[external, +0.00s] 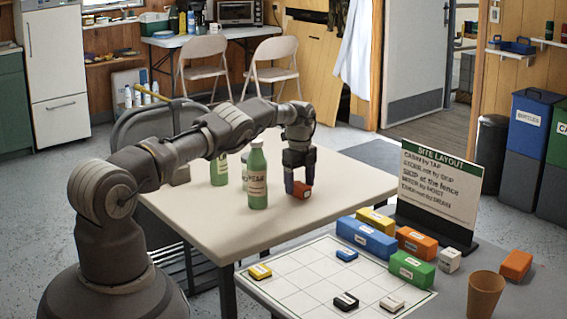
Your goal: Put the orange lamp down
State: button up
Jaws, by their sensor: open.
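Larger orange blocks lie on the lower grey table, one behind the green block (414,240) and one at the far right (515,265).
Several bottles, one green in front (257,180), stand left of my gripper. A white grid sheet (310,297) holds small yellow, blue, black and white blocks. Blue (366,238) and green (411,269) blocks line its edge. A sign (438,180) and brown cup (484,296) stand nearby.

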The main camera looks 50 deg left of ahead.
notch_tip(320, 180, up, 11)
jog(key=p, duration=0.4)
jog(key=shift+r, duration=0.15)
notch_tip(320, 180, up, 13)
jog(key=n+t, duration=0.3)
send_over(299, 183)
jog(key=w+d, duration=0.2)
jog(key=s+d+r+n+t, duration=0.2)
jog(key=r, duration=0.7)
jog(key=s+d+r+n+t+y, duration=0.1)
jog(key=d+r+n, duration=0.2)
jog(key=r, duration=0.6)
jog(key=s+d+r+n+t, duration=0.2)
jog(key=r, duration=0.7)
jog(key=s+d+r+n+t, duration=0.3)
jog(key=s+d+r, duration=0.3)
jog(key=s+r, duration=0.5)
jog(key=s+d+r+n+t+h, duration=0.1)
jog(key=s+d+r+n+t, duration=0.3)
jog(key=s+r, duration=0.8)
jog(key=shift+d+r+n, duration=0.2)
jog(key=shift+d+n, duration=0.3)
jog(key=shift+d, duration=0.55)
